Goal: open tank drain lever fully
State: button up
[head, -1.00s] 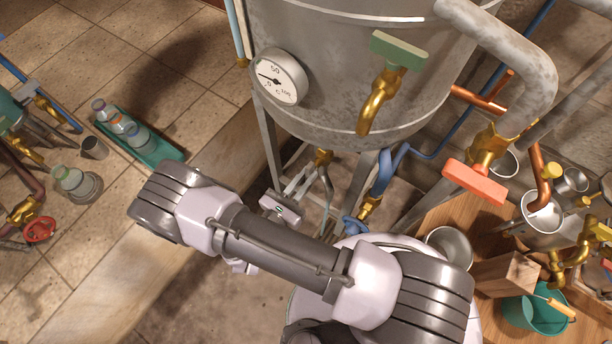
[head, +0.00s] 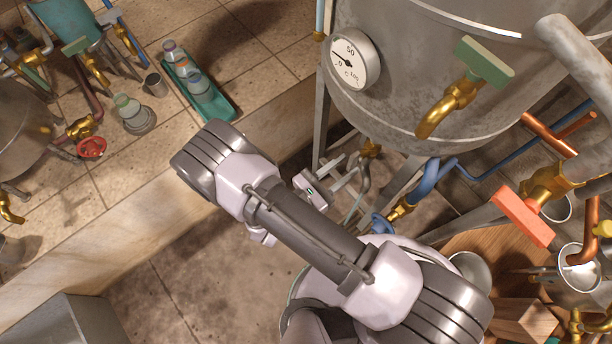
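The large grey metal tank (head: 410,85) fills the upper right of the head view. A brass spout tap (head: 447,108) with a green lever handle (head: 484,62) sits on its lower front wall. A small brass fitting (head: 371,149) shows under the tank's bottom. Which of these is the drain lever is not labelled. My gripper (head: 343,173) is below the tank, pointing up and right. Its two pale fingers look apart, with nothing seen between them. It lies close to the bottom fitting in the picture, but contact cannot be told. It is well apart from the green lever.
A round gauge (head: 354,59) sits on the tank. A valve with a red-orange lever (head: 522,215) and a blue pipe valve (head: 382,222) stand right of my gripper. A teal tray (head: 222,108) of jars is on the tiled ledge at left. Bare floor (head: 200,275) lies lower left.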

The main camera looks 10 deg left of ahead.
jog(key=p+v, duration=0.2)
jog(key=v, duration=1.4)
jog(key=shift+s+a, duration=0.1)
jog(key=shift+s, duration=0.05)
